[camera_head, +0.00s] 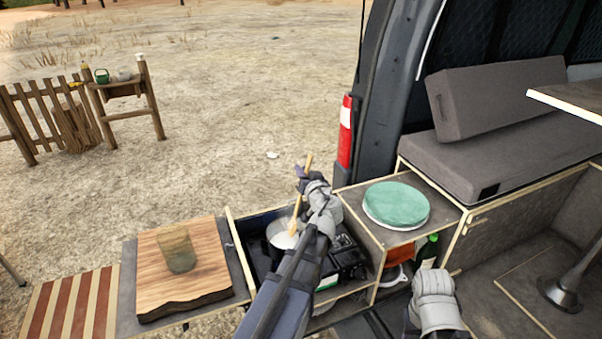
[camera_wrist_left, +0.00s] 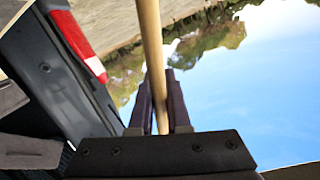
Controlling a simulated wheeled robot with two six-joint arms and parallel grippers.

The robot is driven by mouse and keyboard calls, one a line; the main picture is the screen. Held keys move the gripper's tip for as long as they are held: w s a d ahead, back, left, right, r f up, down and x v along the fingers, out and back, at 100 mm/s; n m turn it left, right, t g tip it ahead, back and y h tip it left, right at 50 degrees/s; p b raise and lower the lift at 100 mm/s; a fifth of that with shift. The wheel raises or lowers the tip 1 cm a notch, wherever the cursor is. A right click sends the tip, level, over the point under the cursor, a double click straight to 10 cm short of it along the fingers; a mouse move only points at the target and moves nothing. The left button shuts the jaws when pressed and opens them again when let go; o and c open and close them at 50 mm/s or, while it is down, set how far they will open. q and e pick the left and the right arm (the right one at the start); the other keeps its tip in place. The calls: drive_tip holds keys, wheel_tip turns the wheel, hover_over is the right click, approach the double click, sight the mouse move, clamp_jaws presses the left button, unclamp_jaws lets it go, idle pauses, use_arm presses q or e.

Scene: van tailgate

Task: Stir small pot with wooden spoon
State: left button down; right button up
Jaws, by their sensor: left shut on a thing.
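The small pot (camera_head: 281,235) stands on the stove in the pull-out drawer and is partly hidden by my left arm. The wooden spoon (camera_head: 294,218) slants upright, its lower end in the pot and its handle rising past my gripper. My left gripper (camera_head: 304,178) is shut on the spoon's handle above the pot. In the left wrist view the spoon handle (camera_wrist_left: 152,60) runs between the two dark fingers. My right arm (camera_head: 435,300) shows at the bottom right, with its fingers not visible.
A wooden cutting board (camera_head: 160,285) with a glass (camera_head: 177,249) on it lies left of the drawer. A green round plate (camera_head: 396,204) lies on the cabinet to the right. A green bottle (camera_head: 428,250) stands below it. The van's rear pillar (camera_head: 385,90) rises behind.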

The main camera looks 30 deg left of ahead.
sight(309, 159)
use_arm(q)
drive_tip(key=shift+w+d+r+p, duration=0.1)
drive_tip(key=shift+w+r+p, duration=0.2)
drive_tip(key=shift+r+p, duration=0.4)
drive_tip(key=shift+w+d+r+p, duration=0.1)
drive_tip(key=shift+w+r+p, duration=0.2)
drive_tip(key=shift+r+p, duration=0.4)
drive_tip(key=shift+w+r+p, duration=0.3)
drive_tip(key=shift+r+p, duration=0.25)
drive_tip(key=shift+r, duration=0.25)
wheel_tip(309, 159, up, 5)
drive_tip(key=p, duration=0.5)
